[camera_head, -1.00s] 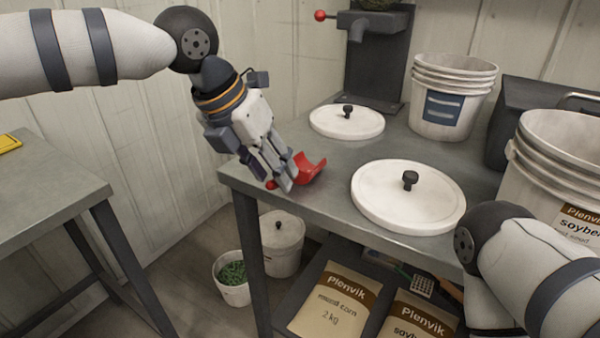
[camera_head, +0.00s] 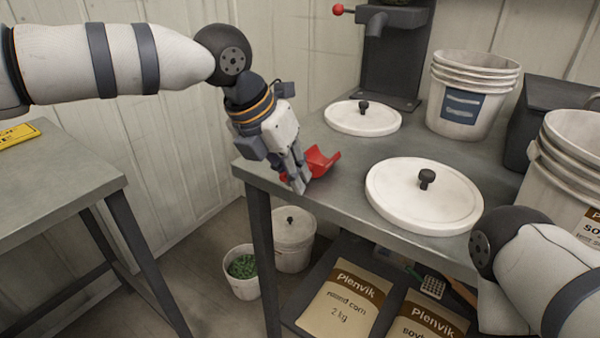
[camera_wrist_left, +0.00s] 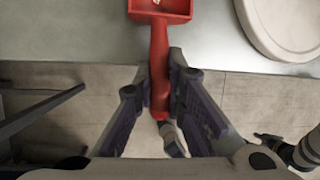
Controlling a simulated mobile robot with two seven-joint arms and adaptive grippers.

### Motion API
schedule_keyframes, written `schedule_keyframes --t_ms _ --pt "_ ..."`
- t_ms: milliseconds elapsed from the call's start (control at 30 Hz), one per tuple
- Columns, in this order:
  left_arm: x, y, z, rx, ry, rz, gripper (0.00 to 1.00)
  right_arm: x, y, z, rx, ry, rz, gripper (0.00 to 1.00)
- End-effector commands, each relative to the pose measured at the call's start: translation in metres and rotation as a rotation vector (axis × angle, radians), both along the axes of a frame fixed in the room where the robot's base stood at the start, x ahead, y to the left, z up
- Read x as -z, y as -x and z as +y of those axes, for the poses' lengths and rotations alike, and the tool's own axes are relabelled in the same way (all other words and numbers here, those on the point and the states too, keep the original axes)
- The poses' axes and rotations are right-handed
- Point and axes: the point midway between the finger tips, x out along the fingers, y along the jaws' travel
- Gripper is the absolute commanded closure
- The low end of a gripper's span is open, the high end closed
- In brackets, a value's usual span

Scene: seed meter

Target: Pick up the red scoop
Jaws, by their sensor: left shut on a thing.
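The red scoop (camera_head: 320,160) is at the left front corner of the grey metal table (camera_head: 345,195). My left gripper (camera_head: 299,183) is shut on its handle, which points toward the table's front edge. In the left wrist view the handle (camera_wrist_left: 160,75) runs between the two fingers (camera_wrist_left: 161,108), and the scoop's bowl (camera_wrist_left: 160,10) lies beyond them, cut off by the top edge. I cannot tell whether the bowl still touches the table. My right arm shows at the lower right, but its gripper is out of view.
Two white lids (camera_head: 424,195) (camera_head: 363,118) lie on the table to the right of the scoop. White buckets (camera_head: 472,95) stand behind. Below are seed bags (camera_head: 342,300) on a shelf and a small bucket of green stuff (camera_head: 243,270) on the floor.

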Motion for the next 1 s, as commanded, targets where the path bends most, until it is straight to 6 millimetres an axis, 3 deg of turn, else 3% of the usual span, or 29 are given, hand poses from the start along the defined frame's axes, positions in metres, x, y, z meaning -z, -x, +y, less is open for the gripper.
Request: schedule_keyframes --t_ms 167,400,533,700,1000 --pt "-0.035 0.005 0.0 0.002 0.002 -0.006 1.0 -0.004 -0.003 0.0 0.0 0.0 -0.011 0.6" --pt "-0.1 0.065 0.003 0.005 0.001 -0.015 1.0 -0.02 -0.019 0.0 0.002 0.0 -0.064 0.6" --pt "-0.114 0.103 0.004 0.004 -0.001 -0.014 1.0 -0.026 -0.026 0.0 0.002 0.0 -0.087 0.6" --pt "-0.124 0.132 0.005 0.003 0.001 -0.007 1.0 -0.032 -0.031 0.0 0.003 0.0 -0.106 0.6" --pt "-0.124 0.141 0.005 0.001 0.001 -0.001 1.0 -0.032 -0.031 0.0 0.003 0.0 -0.108 0.6"
